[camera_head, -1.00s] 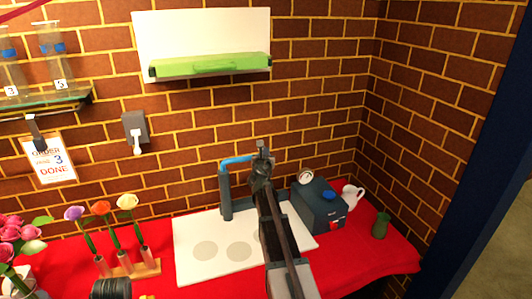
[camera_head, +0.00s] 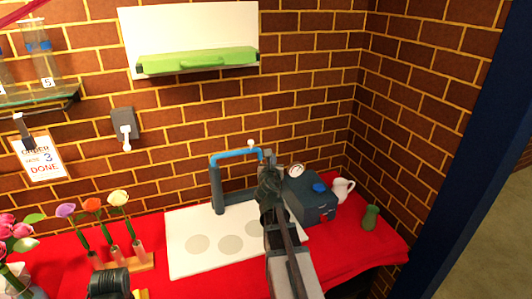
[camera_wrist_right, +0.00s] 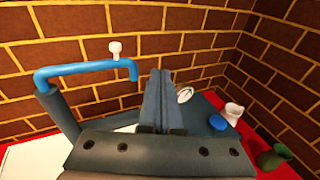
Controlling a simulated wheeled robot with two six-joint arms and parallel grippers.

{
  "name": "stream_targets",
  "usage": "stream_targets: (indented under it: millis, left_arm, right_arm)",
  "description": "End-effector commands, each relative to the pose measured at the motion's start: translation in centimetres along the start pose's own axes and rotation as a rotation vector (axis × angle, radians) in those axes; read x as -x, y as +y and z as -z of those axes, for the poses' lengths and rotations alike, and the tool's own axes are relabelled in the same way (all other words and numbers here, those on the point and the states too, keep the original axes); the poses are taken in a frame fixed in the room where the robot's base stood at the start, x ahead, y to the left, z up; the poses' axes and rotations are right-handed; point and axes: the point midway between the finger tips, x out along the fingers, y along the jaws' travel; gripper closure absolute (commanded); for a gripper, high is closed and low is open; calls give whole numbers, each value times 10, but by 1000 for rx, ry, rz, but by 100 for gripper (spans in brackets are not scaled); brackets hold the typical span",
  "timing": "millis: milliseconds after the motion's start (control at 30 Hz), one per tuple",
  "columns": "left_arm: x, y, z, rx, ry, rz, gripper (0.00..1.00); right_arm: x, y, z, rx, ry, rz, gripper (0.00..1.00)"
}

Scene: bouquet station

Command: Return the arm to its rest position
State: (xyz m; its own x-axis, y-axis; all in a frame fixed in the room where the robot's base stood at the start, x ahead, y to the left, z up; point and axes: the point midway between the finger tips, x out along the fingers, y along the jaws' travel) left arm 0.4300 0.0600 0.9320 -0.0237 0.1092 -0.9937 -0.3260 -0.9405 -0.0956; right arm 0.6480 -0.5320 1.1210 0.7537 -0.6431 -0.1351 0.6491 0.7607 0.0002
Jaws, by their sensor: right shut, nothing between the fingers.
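One arm of mine reaches up from the bottom of the head view over the red table (camera_head: 350,251). Its right gripper (camera_head: 266,165) is above the back of the white board, in front of the blue-topped tap-like pipe (camera_head: 236,155). In the right wrist view, the right gripper's fingers (camera_wrist_right: 160,90) are together with nothing between them. The blue pipe (camera_wrist_right: 85,68), with a small white knob, stands to their left. They are apart from it in that view.
A dark blue box (camera_head: 312,199) with a dial stands right of my arm, with a white jug (camera_head: 342,189) and green vase (camera_head: 370,217) beyond it. The white board (camera_head: 195,261) has grey circles.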

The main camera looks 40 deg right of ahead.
Motion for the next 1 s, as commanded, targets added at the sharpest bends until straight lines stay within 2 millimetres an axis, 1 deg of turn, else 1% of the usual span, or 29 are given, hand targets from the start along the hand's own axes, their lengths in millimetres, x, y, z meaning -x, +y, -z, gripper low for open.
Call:
stream_targets:
  millis: [33, 67, 400, 467, 567, 667, 700, 767, 800, 867, 900, 967, 1000]
  left_arm:
    - [1, 0, 0, 0, 0, 0, 50]
    - [1, 0, 0, 0, 0, 0, 50]
    - [1, 0, 0, 0, 0, 0, 50]
    - [1, 0, 0, 0, 0, 0, 50]
    - [1, 0, 0, 0, 0, 0, 50]
    - [1, 0, 0, 0, 0, 0, 50]
    - [1, 0, 0, 0, 0, 0, 50]
    - [1, 0, 0, 0, 0, 0, 50]
    - [1, 0, 0, 0, 0, 0, 50]
    - [1, 0, 0, 0, 0, 0, 50]
    - [1, 0, 0, 0, 0, 0, 50]
    - [1, 0, 0, 0, 0, 0, 50]
    - [1, 0, 0, 0, 0, 0, 50]
  right_arm:
    - [5, -3, 0, 0, 0, 0, 100]
    - [6, -3, 0, 0, 0, 0, 100]
    - [5, -3, 0, -4, 1, 0, 100]
    - [7, 1, 2, -30, 10, 1, 100]
    - [18, 20, 15, -175, 59, 12, 100]
    - [42, 54, 41, -447, 162, 52, 100]
    - [55, 69, 56, -574, 217, 81, 100]
    - [78, 94, 79, -764, 304, 138, 100]
    - [96, 109, 94, -884, 363, 185, 100]
    - [125, 132, 118, -1049, 449, 268, 100]
    - [146, 146, 133, -1149, 505, 332, 100]
    - [179, 164, 155, -1280, 581, 441, 100]
    - [202, 176, 168, -1355, 625, 520, 100]
